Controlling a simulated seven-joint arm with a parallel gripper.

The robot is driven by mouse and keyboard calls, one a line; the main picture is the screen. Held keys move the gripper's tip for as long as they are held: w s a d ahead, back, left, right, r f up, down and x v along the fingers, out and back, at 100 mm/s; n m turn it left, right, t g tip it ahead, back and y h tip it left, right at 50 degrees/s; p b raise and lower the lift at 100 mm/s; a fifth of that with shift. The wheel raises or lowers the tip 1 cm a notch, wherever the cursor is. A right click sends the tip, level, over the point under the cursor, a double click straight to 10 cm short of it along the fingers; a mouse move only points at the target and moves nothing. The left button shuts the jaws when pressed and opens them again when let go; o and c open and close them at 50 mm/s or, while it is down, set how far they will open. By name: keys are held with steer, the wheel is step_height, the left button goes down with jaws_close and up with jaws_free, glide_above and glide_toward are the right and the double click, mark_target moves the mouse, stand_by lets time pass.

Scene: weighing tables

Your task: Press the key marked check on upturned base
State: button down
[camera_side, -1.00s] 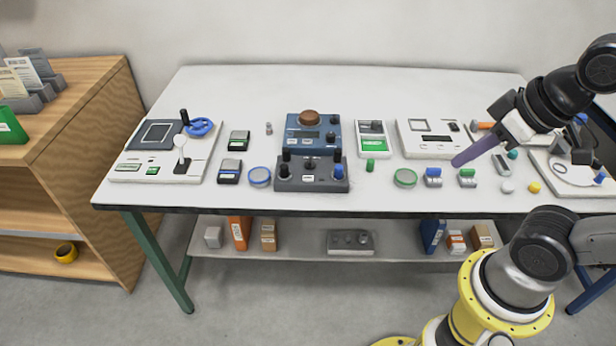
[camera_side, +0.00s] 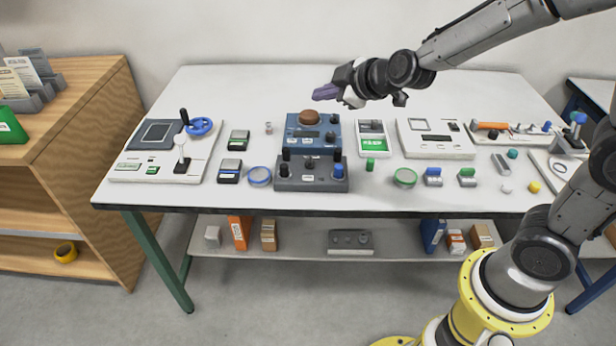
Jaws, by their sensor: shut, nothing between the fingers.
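My gripper (camera_side: 326,92) is shut and empty, its purple fingers pointing left over the back half of the white table. In the picture it shows just above and right of the brown dome (camera_side: 309,117) on a blue box (camera_side: 293,146); its height over the table is hard to judge. A dark grey box (camera_side: 311,180) with knobs and a white label stands in front of the blue box. A white device (camera_side: 371,127) with a green panel stands right of them. Labels are too small to read, so I cannot tell which thing is the upturned base or where the check key is.
A white panel with a blue wheel (camera_side: 200,127) lies at the left of the white table (camera_side: 240,90). A white unit (camera_side: 436,147) and small blue and green blocks stand right of centre. A tray with an orange-handled tool (camera_side: 491,125) lies far right. The back strip is clear.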

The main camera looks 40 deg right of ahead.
steer(key=g, duration=0.2)
glide_above(312, 180)
step_height(312, 180, down, 11)
steer(key=shift+f, duration=0.1)
steer(key=shift+f, duration=0.1)
steer(key=shift+f, duration=4.3)
steer(key=shift+f, duration=0.1)
steer(key=shift+f, duration=0.3)
steer(key=shift+f, duration=0.35)
steer(key=shift+r, duration=0.8)
